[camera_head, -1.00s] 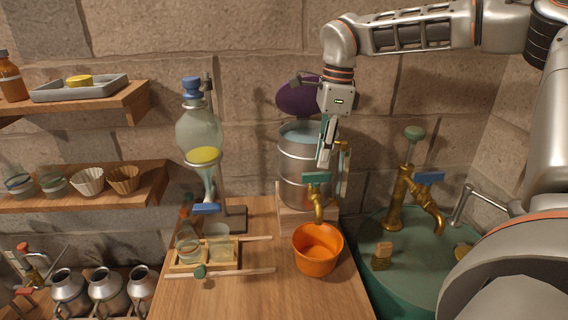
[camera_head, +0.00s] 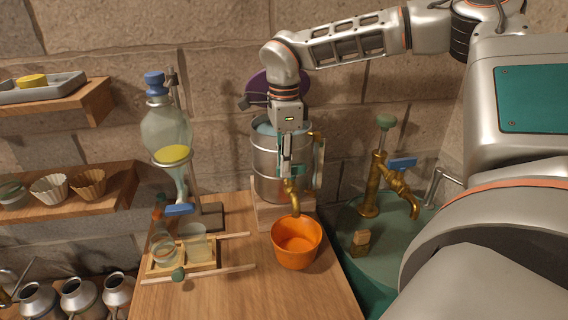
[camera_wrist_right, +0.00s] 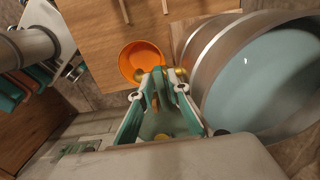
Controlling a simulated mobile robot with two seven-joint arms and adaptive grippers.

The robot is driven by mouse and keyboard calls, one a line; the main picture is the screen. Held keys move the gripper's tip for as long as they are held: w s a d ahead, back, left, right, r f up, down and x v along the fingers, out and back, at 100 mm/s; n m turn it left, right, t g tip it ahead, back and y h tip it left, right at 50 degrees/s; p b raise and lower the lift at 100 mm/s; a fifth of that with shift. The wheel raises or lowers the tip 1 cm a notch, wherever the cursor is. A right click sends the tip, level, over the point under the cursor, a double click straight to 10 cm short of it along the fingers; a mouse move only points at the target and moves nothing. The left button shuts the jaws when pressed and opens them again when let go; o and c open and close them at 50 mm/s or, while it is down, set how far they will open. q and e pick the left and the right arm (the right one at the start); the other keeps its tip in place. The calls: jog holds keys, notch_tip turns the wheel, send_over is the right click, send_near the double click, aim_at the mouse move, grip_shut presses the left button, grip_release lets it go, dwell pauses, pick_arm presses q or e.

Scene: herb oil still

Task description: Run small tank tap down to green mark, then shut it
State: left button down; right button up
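The small steel tank (camera_head: 266,165) stands on a wooden block at the back of the bench, with pale blue liquid near its top; the liquid also shows in the wrist view (camera_wrist_right: 265,80). A gauge strip (camera_head: 319,165) runs up its right side; I cannot make out a green mark. Its brass tap (camera_head: 292,193) points down over an orange bucket (camera_head: 297,243); no stream shows. My right gripper (camera_head: 286,170) points down at the tap's teal handle, which it partly covers. In the wrist view its fingertips (camera_wrist_right: 159,82) are close together there; their grip is unclear. My left gripper is out of view.
A glass separating flask (camera_head: 166,129) on a stand and a wooden rack (camera_head: 205,266) with glass jars are to the left. A green tub (camera_head: 385,252) with a blue-handled brass tap (camera_head: 372,185) is to the right. Bare bench lies in front of the bucket.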

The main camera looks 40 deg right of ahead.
grip_shut()
